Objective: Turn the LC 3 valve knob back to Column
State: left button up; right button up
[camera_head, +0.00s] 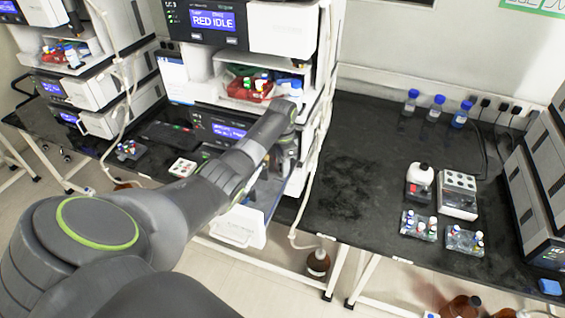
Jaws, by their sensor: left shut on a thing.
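My left arm reaches from the lower left to the middle instrument stack. My left gripper (284,160) is at the lower right front of that stack, pointing down by the opened lower module. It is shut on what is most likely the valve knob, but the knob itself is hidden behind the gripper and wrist. The LC stack (290,38) shows a blue display reading "RED IDLE" at its top. Which way the knob points cannot be seen. My right gripper is not in view.
An open panel (238,228) juts out below the gripper. White tubing (318,130) hangs down the stack's right side. The black bench (350,150) to the right is mostly clear, with blue-capped bottles (436,107) at the back and vial racks (464,240). A brown bottle (318,263) stands on the floor.

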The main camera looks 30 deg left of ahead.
pick_arm(q)
jog(key=o, duration=1)
